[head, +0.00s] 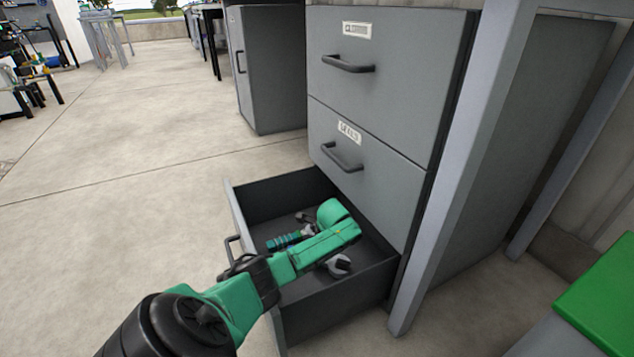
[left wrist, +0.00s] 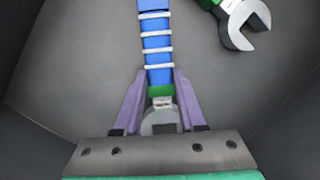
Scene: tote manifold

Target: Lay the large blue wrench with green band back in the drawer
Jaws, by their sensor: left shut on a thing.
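The large blue wrench with green band shows in the left wrist view (left wrist: 156,42), its blue handle ringed with pale bands and its green band near the grey jaw end. My left gripper (left wrist: 161,80) is shut on it near the green band, over the grey drawer floor. I cannot tell whether the wrench touches the floor. My right gripper is not in view.
Another wrench with an open grey jaw and green part (left wrist: 240,24) lies in the drawer, to the right of the held one; its jaw shows in the head view (head: 338,265). A small dark tool (head: 306,217) lies further back. Closed drawers (head: 385,90) rise above.

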